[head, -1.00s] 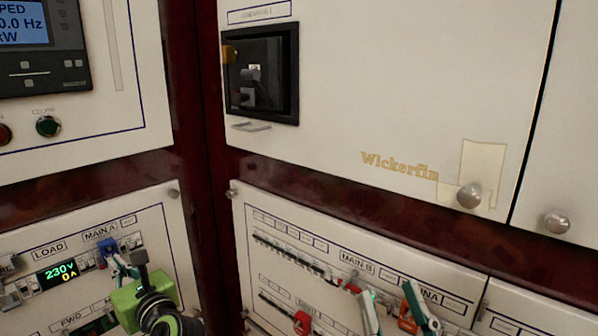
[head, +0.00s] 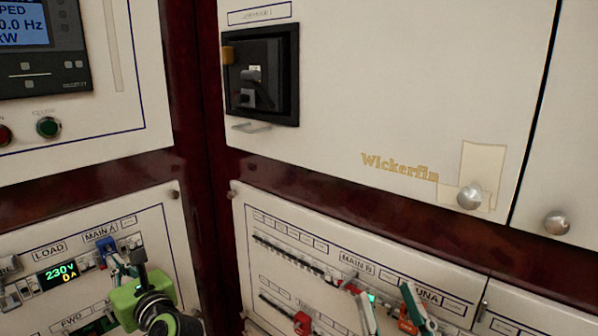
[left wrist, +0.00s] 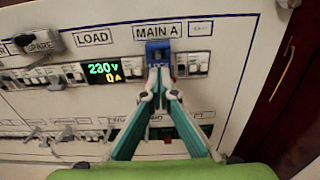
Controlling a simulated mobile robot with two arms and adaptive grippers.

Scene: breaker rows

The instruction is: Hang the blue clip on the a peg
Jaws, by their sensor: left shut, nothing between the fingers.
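The blue clip (left wrist: 158,54) sits on the breaker row just below the MAIN A label; it also shows at lower left in the head view (head: 106,245). My left gripper (left wrist: 158,72) is shut, with its teal-and-white fingertips together at the clip's lower edge and nothing held between them. I cannot tell whether the tips touch the clip. My right gripper (head: 392,305) is at the bottom of the head view, in front of the MAIN B panel, its fingers apart. I cannot pick out the peg for certain.
A green 230V display (left wrist: 105,72) and breakers (left wrist: 192,65) flank the clip. A grey handle (left wrist: 40,40) stands out at upper left. A red clip (head: 302,322) is on the right panel. A dark red post (head: 205,180) separates the panels.

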